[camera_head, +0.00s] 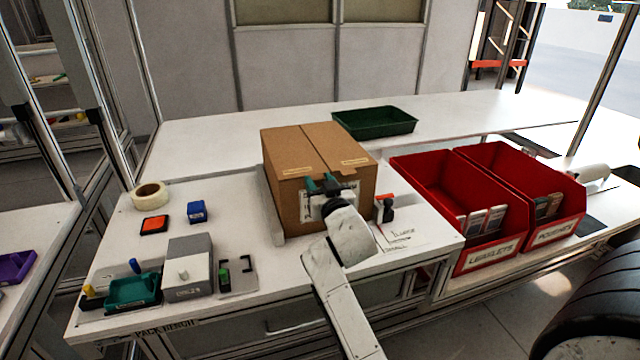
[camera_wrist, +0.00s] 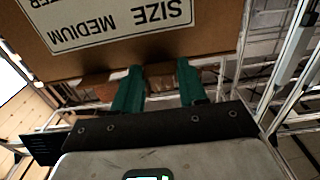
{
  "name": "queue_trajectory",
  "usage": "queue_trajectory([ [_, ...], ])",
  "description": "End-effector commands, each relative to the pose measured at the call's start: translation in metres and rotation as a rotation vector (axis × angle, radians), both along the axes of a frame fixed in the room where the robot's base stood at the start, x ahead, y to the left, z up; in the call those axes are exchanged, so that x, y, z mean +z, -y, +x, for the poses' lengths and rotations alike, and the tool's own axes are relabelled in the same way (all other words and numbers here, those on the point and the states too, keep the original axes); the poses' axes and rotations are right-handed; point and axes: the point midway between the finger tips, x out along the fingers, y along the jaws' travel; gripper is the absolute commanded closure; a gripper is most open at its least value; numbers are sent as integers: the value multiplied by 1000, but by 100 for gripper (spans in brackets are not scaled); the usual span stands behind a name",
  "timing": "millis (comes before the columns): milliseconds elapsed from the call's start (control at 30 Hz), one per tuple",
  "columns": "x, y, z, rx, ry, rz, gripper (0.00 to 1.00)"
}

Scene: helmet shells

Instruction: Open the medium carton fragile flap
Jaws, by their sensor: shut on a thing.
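The medium carton (camera_head: 290,205) is a brown box standing on the white bench. Its top shows two flaps meeting at a middle seam, left flap (camera_head: 285,150) and right flap (camera_head: 335,142), both lying flat. Each has a small tan label at the near edge, too small to read. My gripper (camera_head: 326,182) is at the carton's upper front edge, its green fingers in front of the white label. In the wrist view, my gripper (camera_wrist: 160,67) meets the edge of the cardboard panel (camera_wrist: 215,42) with the upside-down "SIZE MEDIUM" label. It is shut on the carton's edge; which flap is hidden.
Two red bins (camera_head: 425,185) (camera_head: 505,165) stand right of the carton. A green tray (camera_head: 375,122) lies behind it. A tape roll (camera_head: 149,195), a grey box (camera_head: 190,265) and a teal tray (camera_head: 132,292) are at left. A small orange-topped tool (camera_head: 385,208) stands close beside the carton's right.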

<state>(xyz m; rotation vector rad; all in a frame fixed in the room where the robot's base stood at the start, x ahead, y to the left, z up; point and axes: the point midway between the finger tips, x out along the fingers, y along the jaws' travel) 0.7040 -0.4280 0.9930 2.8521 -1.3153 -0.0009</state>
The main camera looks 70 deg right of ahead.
Motion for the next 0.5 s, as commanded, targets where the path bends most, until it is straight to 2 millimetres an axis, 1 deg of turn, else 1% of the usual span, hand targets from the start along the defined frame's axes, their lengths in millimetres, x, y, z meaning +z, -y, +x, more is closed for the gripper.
queue_trajectory([
  [267,9,0,0,0,-52,-44,100],
  [500,26,-2,3,2,-178,-151,100],
])
